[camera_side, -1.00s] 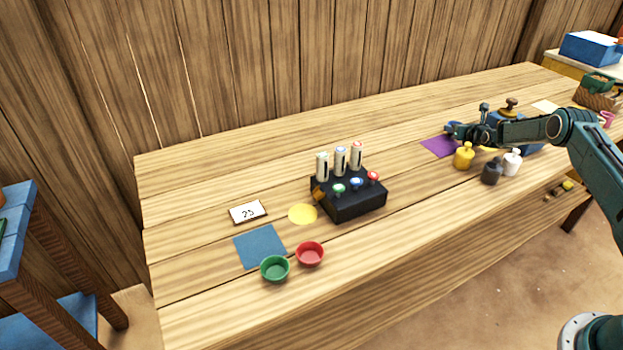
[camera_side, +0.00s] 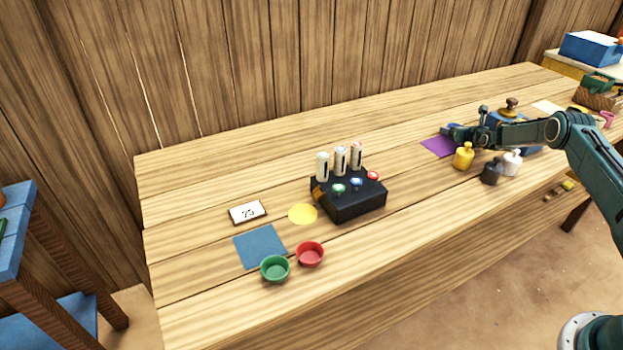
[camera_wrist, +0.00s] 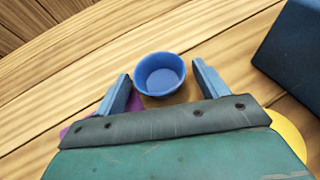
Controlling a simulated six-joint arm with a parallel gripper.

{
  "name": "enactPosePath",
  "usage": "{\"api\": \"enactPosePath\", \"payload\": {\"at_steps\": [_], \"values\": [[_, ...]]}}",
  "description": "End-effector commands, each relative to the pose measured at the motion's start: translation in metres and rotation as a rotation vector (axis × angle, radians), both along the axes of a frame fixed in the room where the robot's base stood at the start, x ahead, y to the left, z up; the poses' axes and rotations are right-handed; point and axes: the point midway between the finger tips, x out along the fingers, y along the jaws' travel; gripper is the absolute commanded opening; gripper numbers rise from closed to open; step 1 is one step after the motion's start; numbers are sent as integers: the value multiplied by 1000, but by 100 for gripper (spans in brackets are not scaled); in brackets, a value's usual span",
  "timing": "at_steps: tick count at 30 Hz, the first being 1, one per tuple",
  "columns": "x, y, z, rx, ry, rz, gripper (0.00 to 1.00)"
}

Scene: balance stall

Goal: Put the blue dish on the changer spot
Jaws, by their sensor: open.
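The blue dish (camera_wrist: 160,76) is round, upright and empty-looking in the wrist view. My gripper (camera_wrist: 161,72) is open, with one blue finger on each side of the dish; I cannot tell whether they touch it. In the side view my gripper (camera_side: 455,132) is low at the right, over the edge of a purple mat (camera_side: 437,147), and I cannot clearly pick out the dish there. A black box with upright tubes (camera_side: 352,204), like a coin changer, stands mid-table. A flat yellow round spot (camera_side: 302,214) lies bare to its left.
A blue mat (camera_side: 258,248), green bowl (camera_side: 275,269), red bowl (camera_side: 310,254) and number card (camera_side: 248,212) lie left of the box. Yellow (camera_side: 464,157), black (camera_side: 491,172) and white (camera_side: 512,162) bottle-like weights stand by my gripper. The table between box and purple mat is clear.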

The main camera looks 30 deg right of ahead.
Motion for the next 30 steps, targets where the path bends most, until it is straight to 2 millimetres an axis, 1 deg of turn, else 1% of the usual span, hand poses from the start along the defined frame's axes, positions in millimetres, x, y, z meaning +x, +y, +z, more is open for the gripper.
{"api": "enactPosePath", "payload": {"at_steps": [11, 29, 30], "values": [[-8, 3, 6, 0, 0, 1, 73], [-44, 18, 22, 1, 1, 0, 73], [-43, 17, 33, -2, -4, 0, 73]]}}
